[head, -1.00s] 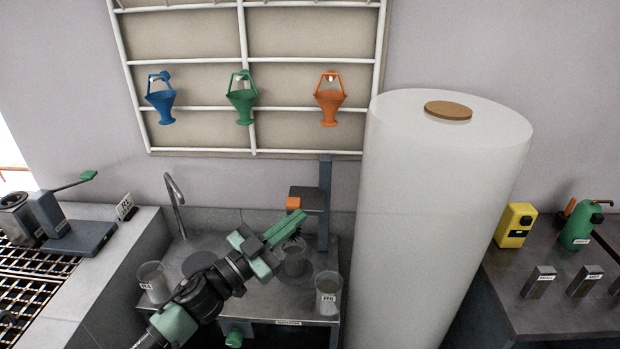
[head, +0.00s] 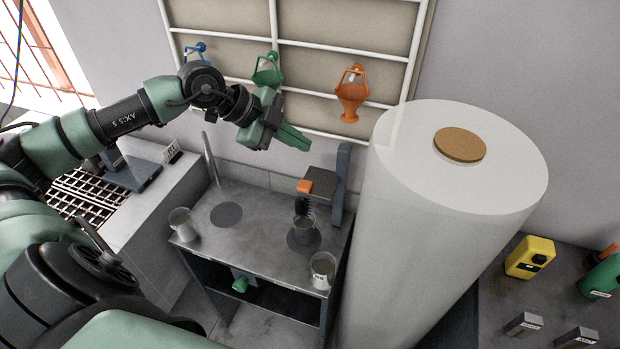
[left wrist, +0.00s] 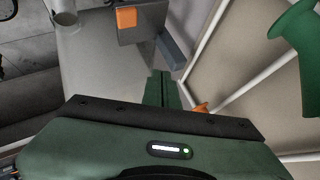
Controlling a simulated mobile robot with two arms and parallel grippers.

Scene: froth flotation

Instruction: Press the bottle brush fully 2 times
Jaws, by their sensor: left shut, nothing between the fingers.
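The bottle brush stand has a dark grey head (head: 321,182) on an upright post (head: 341,180), with an orange tab (head: 304,186) at its front left. Its black bristles (head: 303,206) hang down into a grey beaker (head: 305,230) on a dark disc. My left gripper (head: 297,138) is shut and empty, above and left of the brush head and apart from it. In the left wrist view its fingers (left wrist: 161,90) are together, and the orange tab (left wrist: 126,18) shows near the top. My right gripper is not in view.
A large white cylinder (head: 450,220) stands close right of the steel table (head: 245,245). Two more beakers stand on the table, at left (head: 182,225) and front right (head: 322,270). A wall rack (head: 340,60) holds blue, green and orange funnels behind my gripper.

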